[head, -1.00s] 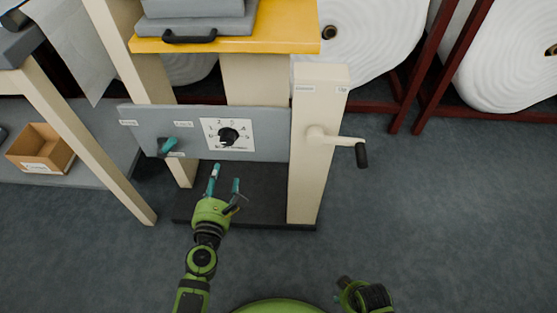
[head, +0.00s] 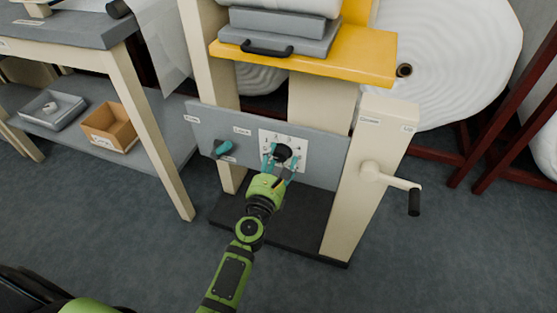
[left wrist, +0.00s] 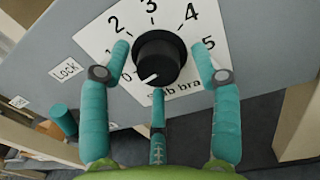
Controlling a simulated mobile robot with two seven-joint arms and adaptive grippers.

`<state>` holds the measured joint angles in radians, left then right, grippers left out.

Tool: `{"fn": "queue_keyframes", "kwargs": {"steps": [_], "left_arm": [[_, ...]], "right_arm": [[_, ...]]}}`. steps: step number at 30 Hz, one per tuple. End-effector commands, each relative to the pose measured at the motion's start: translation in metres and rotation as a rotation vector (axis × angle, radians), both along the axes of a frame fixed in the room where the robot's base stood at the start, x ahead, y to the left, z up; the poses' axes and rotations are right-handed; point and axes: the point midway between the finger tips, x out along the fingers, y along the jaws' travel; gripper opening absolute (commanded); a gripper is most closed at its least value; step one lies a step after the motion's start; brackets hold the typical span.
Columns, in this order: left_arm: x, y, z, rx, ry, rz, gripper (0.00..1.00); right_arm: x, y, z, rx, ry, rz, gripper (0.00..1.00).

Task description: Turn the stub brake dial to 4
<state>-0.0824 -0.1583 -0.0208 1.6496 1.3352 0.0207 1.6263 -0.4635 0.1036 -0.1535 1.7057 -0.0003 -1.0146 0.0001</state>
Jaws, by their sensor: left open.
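The brake dial is a black round knob (left wrist: 158,57) on a white number plate (left wrist: 185,14) in the left wrist view. The plate shows 2, 3, 4 and 5 clearly; 1 is partly behind a finger. The knob's white pointer mark aims to the lower left, near 0. In the head view the knob (head: 284,152) sits on the grey panel (head: 318,173). My left gripper (head: 280,164) is open, its teal fingers spread around the knob. In the left wrist view gaps show between the side fingers and the knob; contact below is unclear. My right gripper is out of view.
A teal lever (head: 222,148) sits on the panel left of the dial, near a "Lock" label (left wrist: 67,69). A crank handle (head: 390,180) sticks out from the right post. A yellow shelf (head: 350,55) overhangs the panel. Floor is clear in front.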

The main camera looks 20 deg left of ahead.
Motion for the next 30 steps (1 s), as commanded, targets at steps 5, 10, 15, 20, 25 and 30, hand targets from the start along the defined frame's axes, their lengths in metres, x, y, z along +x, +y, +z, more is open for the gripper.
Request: {"fn": "queue_keyframes", "kwargs": {"steps": [5,10,15,20,25,30], "left_arm": [[-0.0003,-0.0001,-0.0001,0.0,0.0,0.0,0.23],[-0.0006,-0.0003,-0.0008,0.0,0.001,-0.001,0.08],[-0.0008,-0.0005,-0.0016,0.006,0.003,-0.002,0.08],[-0.001,-0.0005,-0.0026,0.041,0.003,-0.003,0.08],[-0.0012,-0.0002,-0.0036,0.128,0.002,-0.003,0.08],[-0.0015,0.0001,-0.0045,0.265,-0.002,-0.004,0.08]], "right_arm": [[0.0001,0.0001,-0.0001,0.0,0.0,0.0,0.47],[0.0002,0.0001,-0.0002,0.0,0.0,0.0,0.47],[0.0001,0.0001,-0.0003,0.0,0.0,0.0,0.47],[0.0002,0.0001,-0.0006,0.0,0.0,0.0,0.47],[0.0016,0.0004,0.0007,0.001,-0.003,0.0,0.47],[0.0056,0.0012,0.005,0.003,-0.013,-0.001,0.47]]}}
